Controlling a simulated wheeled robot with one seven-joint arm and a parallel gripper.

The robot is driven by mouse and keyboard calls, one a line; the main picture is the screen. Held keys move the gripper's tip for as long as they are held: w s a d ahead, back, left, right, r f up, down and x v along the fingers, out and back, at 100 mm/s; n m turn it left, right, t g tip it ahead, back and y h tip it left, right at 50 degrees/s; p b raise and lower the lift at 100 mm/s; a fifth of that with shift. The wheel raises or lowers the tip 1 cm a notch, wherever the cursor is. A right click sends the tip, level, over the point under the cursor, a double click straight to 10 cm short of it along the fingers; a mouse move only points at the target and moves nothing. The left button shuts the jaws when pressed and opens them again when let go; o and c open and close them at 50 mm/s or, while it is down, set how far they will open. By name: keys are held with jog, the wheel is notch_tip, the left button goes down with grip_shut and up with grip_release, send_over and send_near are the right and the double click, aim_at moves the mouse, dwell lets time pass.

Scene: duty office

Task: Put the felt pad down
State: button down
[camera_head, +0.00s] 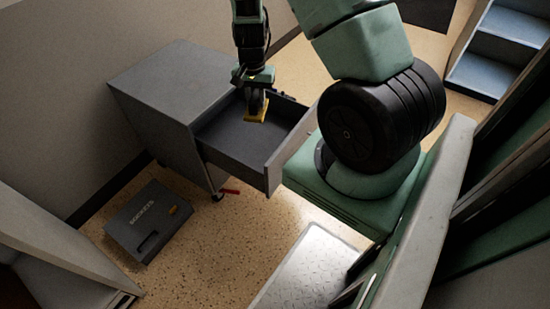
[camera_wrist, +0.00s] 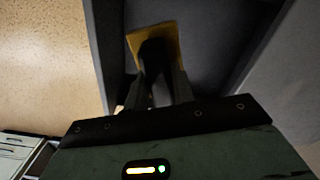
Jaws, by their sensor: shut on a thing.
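The felt pad (camera_head: 257,117) is a small yellow piece at the tip of my gripper (camera_head: 255,104). In the wrist view the yellow pad (camera_wrist: 136,42) shows around the dark fingertips (camera_wrist: 155,52), which hide its middle. My gripper is shut on the pad. It points down over the open drawer (camera_head: 226,136) of a grey cabinet (camera_head: 172,86). The drawer's dark inside also shows in the wrist view (camera_wrist: 208,50). I cannot tell whether the pad touches the drawer floor.
A dark grey case (camera_head: 148,222) with a small orange item on it lies on the speckled floor at the left. A red item (camera_head: 229,191) shows below the drawer. Blue-grey shelves (camera_head: 500,50) stand at the upper right. Open floor lies in front of the cabinet.

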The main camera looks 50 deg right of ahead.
jog(key=d+f+m+b, duration=0.1)
jog(key=f+b, duration=0.3)
jog(key=f, duration=0.3)
jog(key=s+d+f+m+b, duration=0.1)
jog(key=d+f+m+b, duration=0.1)
jog(key=f+b, duration=0.2)
jog(key=s+d+f+m+b, duration=0.1)
jog(key=f+b, duration=0.3)
jog(key=f, duration=0.7)
jog(key=shift+s+d+f+b, duration=0.1)
jog(key=shift+d+b, duration=0.3)
jog(key=shift+d, duration=0.3)
jog(key=shift+f, duration=0.2)
jog(key=c, duration=1.2)
grip_release()
jog(key=shift+o, duration=0.2)
jog(key=shift+r, duration=0.15)
